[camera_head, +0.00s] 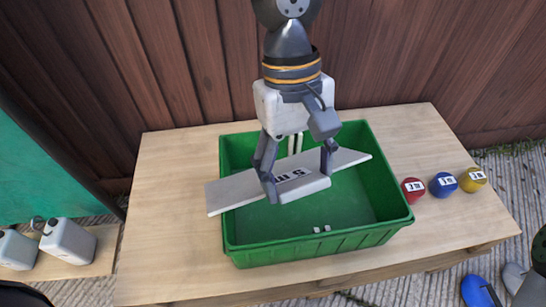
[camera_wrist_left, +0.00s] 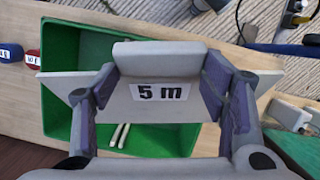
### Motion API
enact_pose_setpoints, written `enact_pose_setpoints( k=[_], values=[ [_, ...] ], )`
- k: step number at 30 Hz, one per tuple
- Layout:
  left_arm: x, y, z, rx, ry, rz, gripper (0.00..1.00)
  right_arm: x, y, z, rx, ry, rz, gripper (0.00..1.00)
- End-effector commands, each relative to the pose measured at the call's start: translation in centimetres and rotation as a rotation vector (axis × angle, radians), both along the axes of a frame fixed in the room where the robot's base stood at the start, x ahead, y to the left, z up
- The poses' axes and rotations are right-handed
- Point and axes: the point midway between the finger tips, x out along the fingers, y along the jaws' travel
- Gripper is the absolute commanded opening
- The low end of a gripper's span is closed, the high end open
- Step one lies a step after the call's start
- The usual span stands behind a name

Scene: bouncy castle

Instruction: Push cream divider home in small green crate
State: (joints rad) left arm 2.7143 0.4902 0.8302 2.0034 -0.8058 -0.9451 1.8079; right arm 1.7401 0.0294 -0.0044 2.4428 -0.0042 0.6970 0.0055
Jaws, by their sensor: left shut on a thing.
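The small green crate (camera_head: 320,243) stands open on a wooden table. Cream guide strips (camera_head: 295,144) show at its far wall, and two small cream ends (camera_head: 321,229) show low at the near side. My left gripper (camera_head: 298,182) is shut on the raised middle tab of the cream divider (camera_head: 235,191), which is marked "5 m". It holds the divider over the crate, crosswise to the line between the guides. The divider's left end reaches past the crate's left rim. The left wrist view also shows the divider (camera_wrist_left: 75,90) above the crate (camera_wrist_left: 60,50). My right gripper is not in view.
Red (camera_head: 413,189), blue (camera_head: 443,184) and yellow (camera_head: 472,179) labelled balls lie on the table right of the crate. White jugs (camera_head: 68,242) stand at the left. The table (camera_head: 170,210) is bare left of the crate. A wooden fence (camera_head: 190,70) rises behind.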

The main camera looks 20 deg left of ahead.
Motion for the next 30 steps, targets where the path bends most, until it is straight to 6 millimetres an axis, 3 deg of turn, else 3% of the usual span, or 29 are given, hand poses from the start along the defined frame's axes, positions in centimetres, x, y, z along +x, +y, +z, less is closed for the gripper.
enact_pose_setpoints(
  k=[3,7,15,23,30],
  values=[
    [1.6,-1.2,1.8,-0.205,0.134,0.331,0.34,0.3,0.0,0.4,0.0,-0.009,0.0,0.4],
    [3.9,-1.5,3.4,-0.437,0.198,0.648,0.34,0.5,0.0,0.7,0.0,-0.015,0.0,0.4],
    [9.5,1.1,4.7,-0.81,0.143,1.113,0.34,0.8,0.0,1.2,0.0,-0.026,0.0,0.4],
    [11.8,3.1,4.1,-0.928,0.076,1.259,0.34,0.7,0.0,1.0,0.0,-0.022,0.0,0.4],
    [11.8,3.1,0.8,-0.924,0.079,1.259,0.34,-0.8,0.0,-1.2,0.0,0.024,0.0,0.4]
  ],
)
